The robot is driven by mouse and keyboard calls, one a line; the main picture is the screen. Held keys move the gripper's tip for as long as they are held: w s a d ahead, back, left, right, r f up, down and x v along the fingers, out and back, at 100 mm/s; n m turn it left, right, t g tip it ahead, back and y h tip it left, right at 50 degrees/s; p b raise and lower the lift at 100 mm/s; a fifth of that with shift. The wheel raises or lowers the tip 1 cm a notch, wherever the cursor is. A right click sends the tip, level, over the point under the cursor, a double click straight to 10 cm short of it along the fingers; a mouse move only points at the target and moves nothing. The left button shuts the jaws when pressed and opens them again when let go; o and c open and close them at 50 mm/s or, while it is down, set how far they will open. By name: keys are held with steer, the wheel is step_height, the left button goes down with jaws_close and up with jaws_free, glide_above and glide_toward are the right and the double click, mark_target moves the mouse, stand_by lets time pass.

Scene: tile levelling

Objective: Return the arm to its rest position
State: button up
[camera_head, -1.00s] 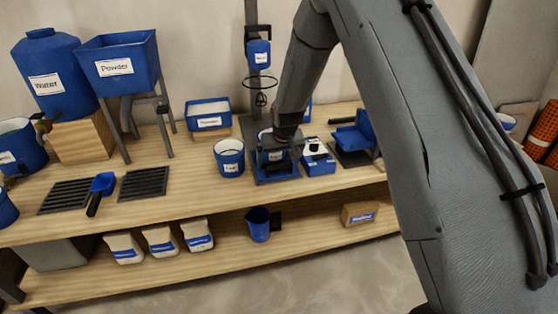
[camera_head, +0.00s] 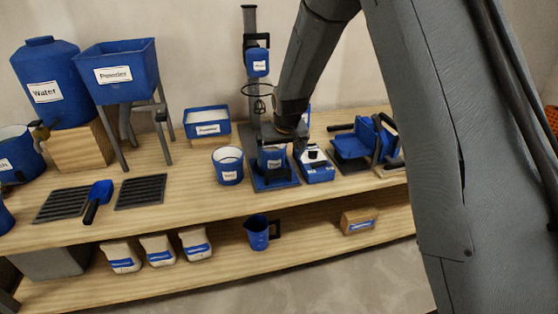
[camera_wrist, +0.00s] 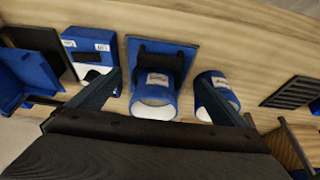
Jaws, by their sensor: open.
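My arm reaches down from the upper right in the head view to the workbench. My gripper (camera_wrist: 178,92) is open in the wrist view, its two dark fingers spread apart. A blue labelled container (camera_wrist: 155,88) with a white rim stands on a blue base plate (camera_wrist: 187,55) and shows between the fingers. In the head view the container (camera_head: 270,160) is partly hidden by my wrist. A second blue labelled bucket (camera_wrist: 215,92) lies by the right finger; in the head view this bucket (camera_head: 228,166) stands just left of the base plate.
A mixer stand (camera_head: 250,70) rises behind the base plate. A blue and white device (camera_head: 316,165) and a blue tray (camera_head: 352,143) stand to the right. A Powder hopper (camera_head: 118,72), Water tank (camera_head: 55,85) and grates (camera_head: 140,191) are left. A jug (camera_head: 258,233) stands on the lower shelf.

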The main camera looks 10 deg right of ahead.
steer(key=s+d+r+g, duration=0.1)
steer(key=s+d+r, duration=0.2)
steer(key=s, duration=0.9)
steer(key=s+d+r+m+g+p, duration=0.1)
steer(key=s+d+r+g, duration=0.1)
steer(key=s, duration=1)
steer(key=s+d+r+g+p, duration=0.1)
steer(key=s+d+r, duration=0.3)
steer(key=s, duration=0.8)
steer(key=shift+d+r+m+g+h, duration=0.3)
steer(key=shift+d+r+m+h, duration=0.1)
steer(key=shift+d, duration=0.85)
